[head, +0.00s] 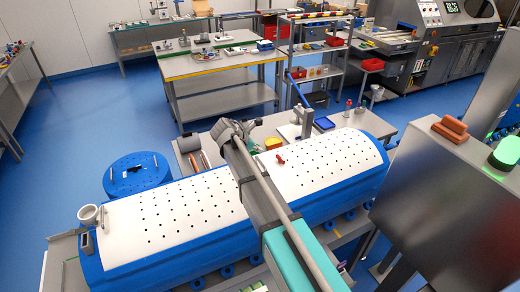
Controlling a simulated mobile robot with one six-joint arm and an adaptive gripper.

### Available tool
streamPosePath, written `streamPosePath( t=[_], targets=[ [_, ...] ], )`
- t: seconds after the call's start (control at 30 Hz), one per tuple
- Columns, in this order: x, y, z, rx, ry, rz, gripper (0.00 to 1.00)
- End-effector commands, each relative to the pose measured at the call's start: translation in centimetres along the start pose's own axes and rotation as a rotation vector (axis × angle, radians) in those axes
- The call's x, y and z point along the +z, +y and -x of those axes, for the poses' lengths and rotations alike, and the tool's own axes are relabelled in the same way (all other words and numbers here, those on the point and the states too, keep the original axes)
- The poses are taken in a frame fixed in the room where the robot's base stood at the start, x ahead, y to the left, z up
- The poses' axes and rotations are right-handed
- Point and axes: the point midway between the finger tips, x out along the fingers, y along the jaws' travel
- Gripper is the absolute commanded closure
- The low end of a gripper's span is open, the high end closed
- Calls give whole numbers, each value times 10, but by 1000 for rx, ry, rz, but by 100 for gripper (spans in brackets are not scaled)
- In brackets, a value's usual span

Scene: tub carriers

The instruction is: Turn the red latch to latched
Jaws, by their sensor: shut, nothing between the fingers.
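A small red latch (281,159) sits on the white perforated top of the long blue tub carrier (150,272), right of my arm. It looks like a short handle; its exact turn is too small to read. My arm crosses over the carrier from the lower right, and its wrist end, with my gripper (224,131), is above the carrier's far edge. My gripper is left of and beyond the latch, apart from it. It is shut and holds nothing; its fingertips are hard to make out.
A round blue lid-like drum (137,175) stands left behind the carrier. A grey cabinet (440,200) with a red-brown block (450,129) and a green button (506,152) stands close on the right. A bench (262,130) with small items lies behind the carrier. Blue floor is open at left.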

Motion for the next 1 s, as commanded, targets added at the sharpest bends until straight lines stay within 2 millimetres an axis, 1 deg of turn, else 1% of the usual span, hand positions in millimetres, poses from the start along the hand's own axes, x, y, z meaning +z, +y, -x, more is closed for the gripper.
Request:
streamPosePath(
  t=[0.27,0.47,0.67,1.0],
  targets=[
    [0,0,0,0,1,-19,100],
    [2,-2,-1,1,6,-143,100],
    [6,-5,-3,1,16,-389,100],
    [13,-10,-8,-8,34,-887,100]
  ],
)
